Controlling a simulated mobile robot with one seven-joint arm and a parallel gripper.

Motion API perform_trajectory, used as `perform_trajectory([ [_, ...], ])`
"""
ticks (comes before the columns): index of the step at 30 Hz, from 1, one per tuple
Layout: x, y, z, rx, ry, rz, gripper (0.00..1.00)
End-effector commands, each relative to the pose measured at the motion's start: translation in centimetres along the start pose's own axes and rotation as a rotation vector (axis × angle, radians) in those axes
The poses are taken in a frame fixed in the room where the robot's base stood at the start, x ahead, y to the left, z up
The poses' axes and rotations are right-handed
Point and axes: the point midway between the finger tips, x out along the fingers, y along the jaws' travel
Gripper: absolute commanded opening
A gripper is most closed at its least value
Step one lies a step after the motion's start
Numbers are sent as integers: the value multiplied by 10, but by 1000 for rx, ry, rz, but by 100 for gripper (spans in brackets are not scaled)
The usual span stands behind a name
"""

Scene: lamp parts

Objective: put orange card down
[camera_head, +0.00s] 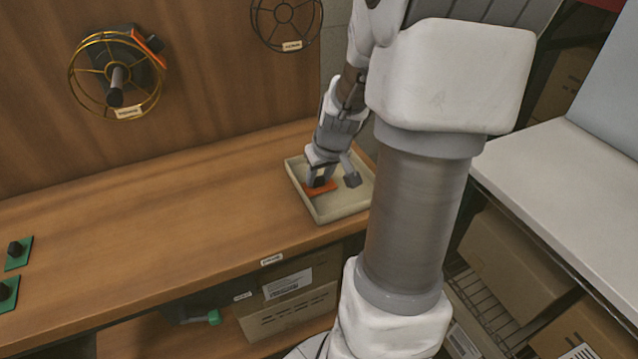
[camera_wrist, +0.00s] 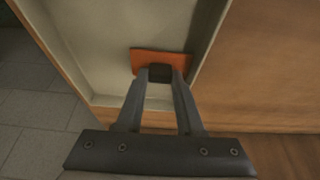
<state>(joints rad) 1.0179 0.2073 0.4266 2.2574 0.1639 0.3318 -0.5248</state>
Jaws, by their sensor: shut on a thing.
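The orange card (camera_head: 322,188) is a small flat plate low inside the pale tray (camera_head: 318,213), towards its left side. In the wrist view the card (camera_wrist: 145,57) lies beyond my fingertips, near a tray wall. A black block (camera_wrist: 160,74) stands on the card between the fingers. My gripper (camera_wrist: 160,80) is shut on this block; it also shows in the head view (camera_head: 319,180), pointing down into the tray. The card looks flat and close to the tray floor; whether it touches the floor I cannot tell.
The tray stands at the right end of the wooden bench (camera_head: 150,220). Two green cards with black blocks (camera_head: 18,254) lie at the bench's far left; the middle is clear. Wire rings (camera_head: 75,75) hang on the back panel. A white worktop (camera_head: 560,180) is on the right.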

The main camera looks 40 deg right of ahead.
Motion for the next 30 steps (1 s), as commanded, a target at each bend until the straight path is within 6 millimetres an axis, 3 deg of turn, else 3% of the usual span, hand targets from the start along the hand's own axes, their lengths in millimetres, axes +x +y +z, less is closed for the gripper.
perform_trajectory([
  [12, 6, 0, 2, 0, 0, 0, 0],
  [13, 5, 0, 2, 0, 0, 0, 40],
  [17, 4, 0, 2, 0, 0, 0, 63],
  [26, 4, 0, 2, 0, 1, 0, 66],
  [30, -5, 0, -1, 0, 2, 2, 66],
])
